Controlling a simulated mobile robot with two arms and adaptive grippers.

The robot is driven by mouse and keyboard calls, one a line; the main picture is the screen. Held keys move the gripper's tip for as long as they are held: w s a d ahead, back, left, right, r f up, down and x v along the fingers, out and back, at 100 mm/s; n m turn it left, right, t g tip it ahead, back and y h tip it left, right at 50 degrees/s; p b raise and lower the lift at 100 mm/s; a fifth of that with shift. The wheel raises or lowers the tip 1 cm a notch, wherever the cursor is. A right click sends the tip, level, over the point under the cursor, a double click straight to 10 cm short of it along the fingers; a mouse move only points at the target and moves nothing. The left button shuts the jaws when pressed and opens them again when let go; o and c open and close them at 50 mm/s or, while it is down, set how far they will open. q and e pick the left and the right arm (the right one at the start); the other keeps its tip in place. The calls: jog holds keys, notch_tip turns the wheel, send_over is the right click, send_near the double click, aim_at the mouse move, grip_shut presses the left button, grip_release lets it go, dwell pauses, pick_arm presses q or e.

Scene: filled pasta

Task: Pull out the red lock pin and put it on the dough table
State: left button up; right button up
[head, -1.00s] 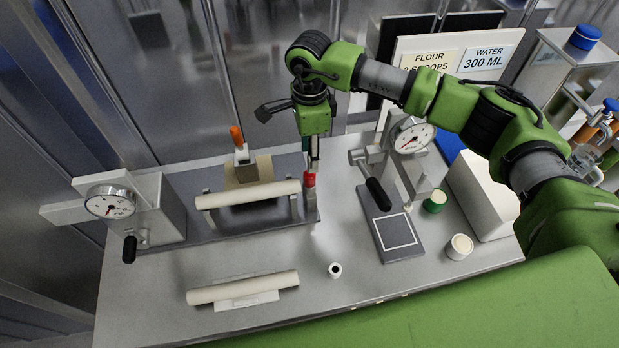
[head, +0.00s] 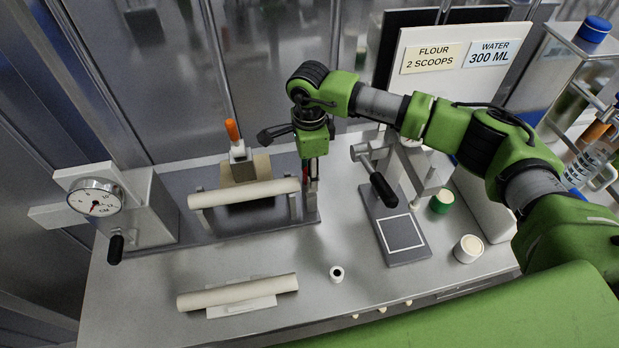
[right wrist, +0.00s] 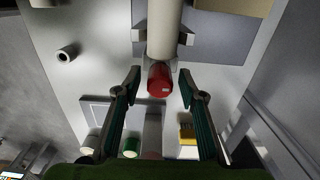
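The red lock pin (right wrist: 159,78) shows as a red knob at the end of the pale roller (right wrist: 163,30) in the right wrist view. In the head view only a sliver of red (head: 306,173) shows beside my right gripper (head: 312,182). My right gripper also shows in the right wrist view (right wrist: 160,80), open, with one finger on each side of the knob and visible gaps. The metal table (head: 150,285) lies below. My left gripper is in neither current view.
A dial machine (head: 150,205) stands left, and a lever press (head: 400,225) with a grey plate stands right. A loose roller (head: 238,292), a small white ring (head: 336,273) and two jars (head: 467,249) (head: 441,201) are on the table. The front middle has bare room.

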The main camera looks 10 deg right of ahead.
dwell(0.4)
jog(key=shift+b, duration=0.4)
grip_shut()
